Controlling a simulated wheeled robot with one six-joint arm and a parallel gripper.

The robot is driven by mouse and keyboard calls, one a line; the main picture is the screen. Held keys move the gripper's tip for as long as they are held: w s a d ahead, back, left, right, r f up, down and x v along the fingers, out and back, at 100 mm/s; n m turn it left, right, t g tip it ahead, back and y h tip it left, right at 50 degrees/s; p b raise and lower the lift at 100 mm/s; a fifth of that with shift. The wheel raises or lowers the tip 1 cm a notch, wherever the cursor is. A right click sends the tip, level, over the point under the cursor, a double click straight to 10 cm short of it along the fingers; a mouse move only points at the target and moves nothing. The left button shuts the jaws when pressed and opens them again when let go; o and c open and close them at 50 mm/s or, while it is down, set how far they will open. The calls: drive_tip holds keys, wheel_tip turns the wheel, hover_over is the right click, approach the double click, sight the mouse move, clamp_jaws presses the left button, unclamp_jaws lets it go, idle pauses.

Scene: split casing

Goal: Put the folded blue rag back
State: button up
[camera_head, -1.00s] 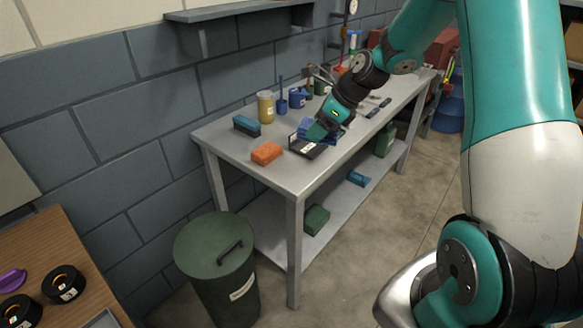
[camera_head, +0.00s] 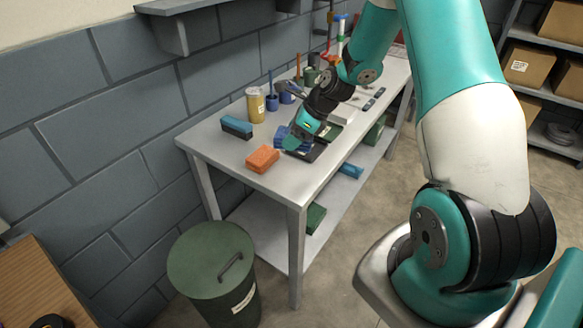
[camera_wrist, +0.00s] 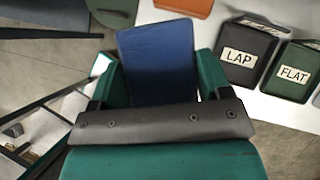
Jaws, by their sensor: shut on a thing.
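The folded blue rag (camera_wrist: 158,62) is between the two green fingers of my gripper (camera_wrist: 160,78) in the wrist view, and the gripper is shut on it. In the head view the blue rag (camera_head: 281,138) shows at my gripper (camera_head: 290,142), over the grey workbench (camera_head: 232,157). It is at the left side of a black tray labelled LAP (camera_head: 308,152), behind and right of the orange block. I cannot tell whether the rag touches the bench. The LAP tray (camera_wrist: 247,52) and a green tray labelled FLAT (camera_wrist: 291,72) are right of the rag in the wrist view.
An orange block (camera_head: 262,158), a blue-and-black block (camera_head: 237,127) and a yellow jar (camera_head: 255,104) stand nearby on the bench. Blue cups (camera_head: 286,97) are behind. A green bin (camera_head: 213,272) stands before the bench's left end. The bench's front left corner is bare.

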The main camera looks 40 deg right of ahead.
sight(286, 177)
wheel_tip(286, 177, down, 13)
drive_tip(key=shift+r+p, duration=0.1)
drive_tip(key=shift+p, duration=1.05)
drive_tip(key=o, duration=1.1)
drive_tip(key=b+v, duration=0.4)
drive_tip(key=v, duration=0.7)
drive_tip(key=s+a+r+n+g, duration=0.2)
drive_tip(key=s+a+r+n, duration=0.1)
drive_tip(key=a+r+n, duration=0.6)
drive_tip(key=s+a+r+n+g, duration=0.1)
drive_tip(key=s+a+r+n, duration=0.2)
drive_tip(key=a+r+n, duration=0.45)
drive_tip(key=s+a+r+n, duration=0.2)
drive_tip(key=s+a+n, duration=0.2)
drive_tip(key=s+n, duration=0.2)
drive_tip(key=s+a+r+n+g, duration=0.1)
drive_tip(key=s+a+r+n, duration=0.1)
drive_tip(key=s+n, duration=0.3)
drive_tip(key=s+a+r+n+g, duration=0.1)
drive_tip(key=s+a+r+n, duration=0.1)
drive_tip(key=s+a+n, duration=0.3)
drive_tip(key=shift+s+a+n, duration=0.3)
drive_tip(key=shift+s+n, duration=0.6)
drive_tip(key=shift+n, duration=0.25)
